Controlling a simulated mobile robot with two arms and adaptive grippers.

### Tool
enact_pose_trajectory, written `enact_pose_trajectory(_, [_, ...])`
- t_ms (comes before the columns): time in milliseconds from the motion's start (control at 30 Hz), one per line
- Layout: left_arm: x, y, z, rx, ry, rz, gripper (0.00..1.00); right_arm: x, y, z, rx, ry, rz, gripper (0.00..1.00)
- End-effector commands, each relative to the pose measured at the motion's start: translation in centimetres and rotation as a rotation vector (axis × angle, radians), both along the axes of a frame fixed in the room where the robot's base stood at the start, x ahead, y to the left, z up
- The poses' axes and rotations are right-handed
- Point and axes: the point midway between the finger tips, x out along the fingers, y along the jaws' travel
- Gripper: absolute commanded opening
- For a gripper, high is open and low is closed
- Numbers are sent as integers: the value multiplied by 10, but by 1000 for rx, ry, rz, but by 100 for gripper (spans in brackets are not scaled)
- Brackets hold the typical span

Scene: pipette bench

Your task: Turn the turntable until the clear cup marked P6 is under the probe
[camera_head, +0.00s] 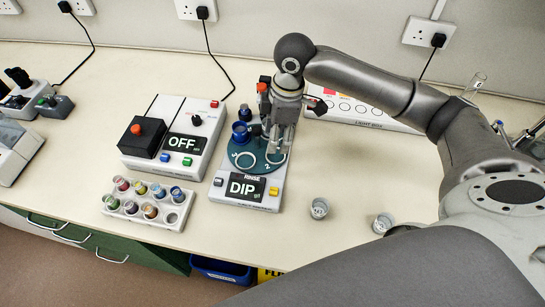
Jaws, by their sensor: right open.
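My right gripper (273,150) points down over the right part of the turntable, open. I cannot tell whether it touches anything. It hides part of the disc, and I cannot make out the probe clearly. My left gripper is out of view.
Left of the station are a white unit reading OFF (185,142) and a rack of coloured vials (148,205). A light box (350,108) lies behind my right arm. A clear glass vessel (475,84) stands at the back right. The bench right of the station is mostly free.

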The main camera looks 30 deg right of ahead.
Motion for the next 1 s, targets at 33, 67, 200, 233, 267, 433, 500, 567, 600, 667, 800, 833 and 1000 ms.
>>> enact_pose_trajectory(33, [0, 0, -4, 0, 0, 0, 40, -5, 4, 7, 0, -6, 3, 47])
enact_pose_trajectory(67, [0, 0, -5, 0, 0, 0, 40, -10, 7, 9, 1, -4, 5, 47])
enact_pose_trajectory(200, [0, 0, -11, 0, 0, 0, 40, -32, 22, 20, 2, -4, 6, 47])
enact_pose_trajectory(233, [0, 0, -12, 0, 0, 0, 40, -36, 25, 23, 1, -2, 6, 47])
enact_pose_trajectory(267, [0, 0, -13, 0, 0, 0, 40, -40, 28, 25, 1, -3, 5, 47])
enact_pose_trajectory(433, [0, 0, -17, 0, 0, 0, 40, -62, 42, 37, 1, -4, 4, 47])
enact_pose_trajectory(500, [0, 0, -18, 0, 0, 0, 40, -69, 46, 41, 1, -3, 3, 47])
enact_pose_trajectory(567, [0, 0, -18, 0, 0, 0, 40, -73, 49, 44, 1, -2, 2, 47])
enact_pose_trajectory(600, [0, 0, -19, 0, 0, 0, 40, -75, 50, 45, 0, -2, 2, 47])
enact_pose_trajectory(667, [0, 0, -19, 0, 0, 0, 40, -78, 52, 46, 0, -2, 1, 47])
enact_pose_trajectory(800, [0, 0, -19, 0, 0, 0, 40, -80, 53, 48, -1, -2, -1, 47])
enact_pose_trajectory(833, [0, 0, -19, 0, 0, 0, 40, -80, 53, 48, -1, -2, -1, 47])
enact_pose_trajectory(1000, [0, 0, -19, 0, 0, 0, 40, -80, 53, 48, 0, -1, -1, 46])
